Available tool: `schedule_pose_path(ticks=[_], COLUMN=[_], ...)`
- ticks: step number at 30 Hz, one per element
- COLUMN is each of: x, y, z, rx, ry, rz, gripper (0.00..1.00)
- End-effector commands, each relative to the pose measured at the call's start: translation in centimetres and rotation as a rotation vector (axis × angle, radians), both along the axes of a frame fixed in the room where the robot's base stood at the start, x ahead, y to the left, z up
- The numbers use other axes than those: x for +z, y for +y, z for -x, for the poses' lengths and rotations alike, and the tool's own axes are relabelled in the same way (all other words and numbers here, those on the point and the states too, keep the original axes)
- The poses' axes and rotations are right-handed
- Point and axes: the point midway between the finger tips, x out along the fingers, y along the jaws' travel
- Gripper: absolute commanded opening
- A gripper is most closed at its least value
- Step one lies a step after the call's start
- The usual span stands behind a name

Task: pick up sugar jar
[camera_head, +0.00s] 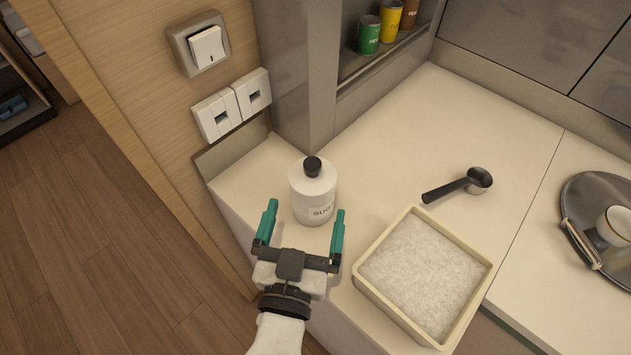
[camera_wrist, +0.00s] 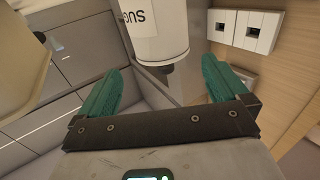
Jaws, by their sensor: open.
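The sugar jar (camera_head: 314,192) is a white cylinder with a black knob on its lid and a label reading "SUG". It stands upright on the pale counter near the left end. My gripper (camera_head: 304,222) is open, with its two teal fingers spread just in front of the jar. In the wrist view the jar (camera_wrist: 151,30) shows upside down beyond the gap between the fingertips (camera_wrist: 160,80); its far end is cut off by the top edge. The fingers do not appear to touch the jar.
A square cream bin of white grains (camera_head: 371,277) stands right of my gripper. A black scoop (camera_head: 460,185) lies behind it. A wall with sockets (camera_head: 232,106) and a grey pillar (camera_head: 291,75) stand close behind the jar.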

Motion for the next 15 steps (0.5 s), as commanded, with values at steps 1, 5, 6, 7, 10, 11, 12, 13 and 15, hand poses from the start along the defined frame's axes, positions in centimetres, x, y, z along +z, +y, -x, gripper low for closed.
schedule_pose_path(ticks=[1, 5, 6, 7, 10, 11, 12, 13, 15], x=[0.3, 0.4, 0.3, 0.3, 0.2, 0.2, 0.3, 0.4, 0.7], y=[-0.1, -0.3, -0.4, -0.4, -0.5, -0.5, -0.5, -0.5, -0.5], z=[-0.8, -2.9, -3.4, -3.7, -4.4, -4.5, -4.8, -5.1, -5.9], rx=[-0.004, -0.003, -0.004, -0.004, -0.003, -0.003, -0.003, -0.003, -0.003], ry=[0.0, 0.0, 0.0, 0.0, 0.001, 0.002, 0.001, 0.001, 0.002], rz=[0.0, 0.001, 0.002, 0.001, 0.0, 0.0, 0.0, 0.0, 0.002], gripper=[1.0, 1.0, 1.0, 1.0, 1.0, 1.0, 1.0, 1.0, 1.0])
